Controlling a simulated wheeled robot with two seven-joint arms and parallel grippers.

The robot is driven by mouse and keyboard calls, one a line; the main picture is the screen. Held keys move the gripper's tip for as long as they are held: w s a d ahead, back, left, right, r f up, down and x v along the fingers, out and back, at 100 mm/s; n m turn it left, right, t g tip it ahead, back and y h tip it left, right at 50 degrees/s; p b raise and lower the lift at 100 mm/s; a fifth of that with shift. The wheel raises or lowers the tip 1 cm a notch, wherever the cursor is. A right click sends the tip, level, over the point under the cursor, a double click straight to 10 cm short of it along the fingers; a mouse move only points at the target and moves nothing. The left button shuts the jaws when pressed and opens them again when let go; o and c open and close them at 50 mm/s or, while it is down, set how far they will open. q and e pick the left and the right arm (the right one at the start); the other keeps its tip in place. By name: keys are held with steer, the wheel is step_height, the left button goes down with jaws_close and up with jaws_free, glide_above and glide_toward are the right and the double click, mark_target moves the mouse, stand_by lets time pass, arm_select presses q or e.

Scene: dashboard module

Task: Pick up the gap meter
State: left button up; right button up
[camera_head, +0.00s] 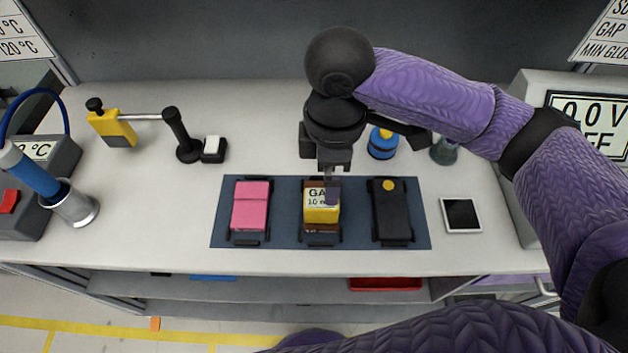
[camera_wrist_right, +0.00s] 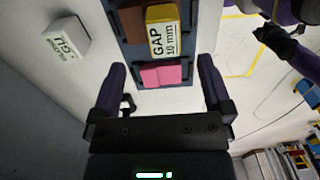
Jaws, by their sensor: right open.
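The gap meter (camera_head: 319,214) is a yellow block with a white label, on a brown piece in the middle of the dark blue mat (camera_head: 274,224). Its label reads "GAP 10 mm" in the right wrist view (camera_wrist_right: 163,40). My right gripper (camera_head: 333,190) points down over it and hides part of its right side. In the right wrist view its fingers (camera_wrist_right: 163,80) are spread and nothing is held between them. The meter shows ahead of the fingers, beyond the gap.
A pink block (camera_head: 251,208) lies left of the meter and a black block (camera_head: 391,213) right of it. A white-framed tablet (camera_head: 461,215) lies further right. A yellow tool (camera_head: 113,127) and a steel cup (camera_head: 74,206) are left. The front edge is near.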

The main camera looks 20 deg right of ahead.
mark_target(322, 199)
steer(key=f+b, duration=0.1)
steer(key=f, duration=0.2)
steer(key=f+b, duration=0.2)
steer(key=f, duration=0.1)
steer(key=a+f+b, duration=0.1)
steer(key=f, duration=0.2)
steer(key=shift+s+a+f, duration=0.1)
steer(key=shift+f, duration=0.35)
steer(key=shift+c, duration=0.4)
steer(key=shift+r, duration=0.2)
jaws_close()
